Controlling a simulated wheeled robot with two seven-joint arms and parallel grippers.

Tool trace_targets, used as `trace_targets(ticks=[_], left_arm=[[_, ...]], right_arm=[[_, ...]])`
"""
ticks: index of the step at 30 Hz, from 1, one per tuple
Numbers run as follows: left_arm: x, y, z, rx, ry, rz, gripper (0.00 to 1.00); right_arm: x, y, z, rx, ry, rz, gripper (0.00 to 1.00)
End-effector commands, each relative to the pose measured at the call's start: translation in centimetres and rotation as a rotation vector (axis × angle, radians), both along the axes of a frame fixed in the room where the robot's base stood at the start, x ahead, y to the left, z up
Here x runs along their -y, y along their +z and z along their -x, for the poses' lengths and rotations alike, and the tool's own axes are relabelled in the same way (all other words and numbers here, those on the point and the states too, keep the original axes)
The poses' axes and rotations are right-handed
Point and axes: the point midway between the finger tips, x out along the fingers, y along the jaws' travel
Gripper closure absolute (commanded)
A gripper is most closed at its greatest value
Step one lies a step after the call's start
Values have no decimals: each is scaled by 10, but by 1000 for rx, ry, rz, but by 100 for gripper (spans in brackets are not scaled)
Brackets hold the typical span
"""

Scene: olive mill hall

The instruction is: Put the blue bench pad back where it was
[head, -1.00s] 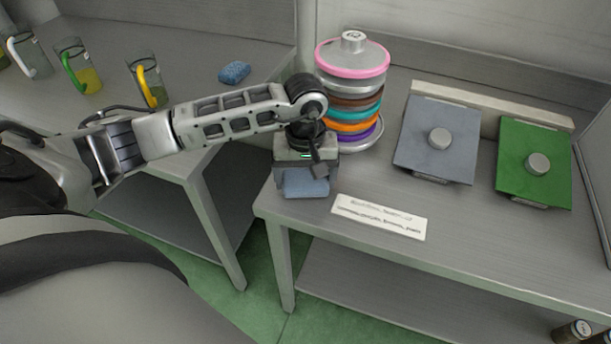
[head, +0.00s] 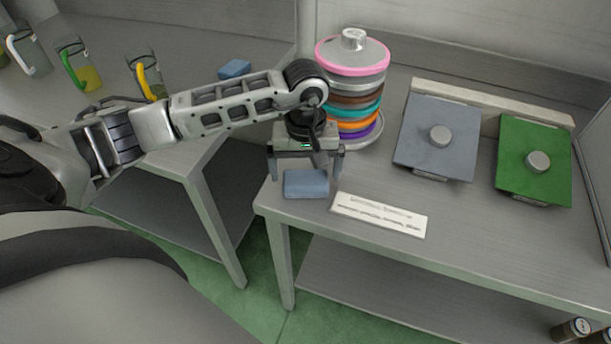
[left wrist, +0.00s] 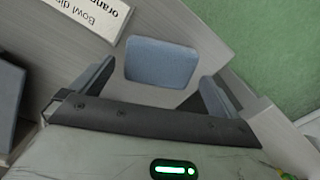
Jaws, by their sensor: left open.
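A small blue-grey block, which looks like the blue bench pad (head: 306,184), lies flat at the near left corner of the right-hand bench. My left gripper (head: 306,168) is open just above and behind it, with one finger to each side. In the left wrist view the pad (left wrist: 161,63) shows whole beyond the spread fingers (left wrist: 157,80), with gaps on both sides. The gripper holds nothing. My right gripper is not in view.
A white label card (head: 380,215) lies right of the pad. A stack of coloured discs (head: 353,90) stands close behind the gripper. Grey (head: 433,160) and green (head: 520,180) knobbed boards lean at right. Another blue block (head: 234,69) and several mugs stand on the left bench (head: 190,40).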

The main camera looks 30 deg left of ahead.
Motion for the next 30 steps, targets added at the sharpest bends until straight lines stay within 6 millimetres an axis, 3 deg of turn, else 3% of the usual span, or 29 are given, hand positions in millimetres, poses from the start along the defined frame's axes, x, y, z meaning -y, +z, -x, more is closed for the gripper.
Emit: trace_targets(ticks=[6,12,18,30], left_arm=[[0,50,-1,6,-2,-1,0],[0,81,-1,4,0,1,0],[0,93,0,0,1,0,0],[0,93,0,-1,0,1,0]], right_arm=[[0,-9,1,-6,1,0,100],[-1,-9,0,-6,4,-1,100],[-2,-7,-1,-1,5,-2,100],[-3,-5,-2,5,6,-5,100]])
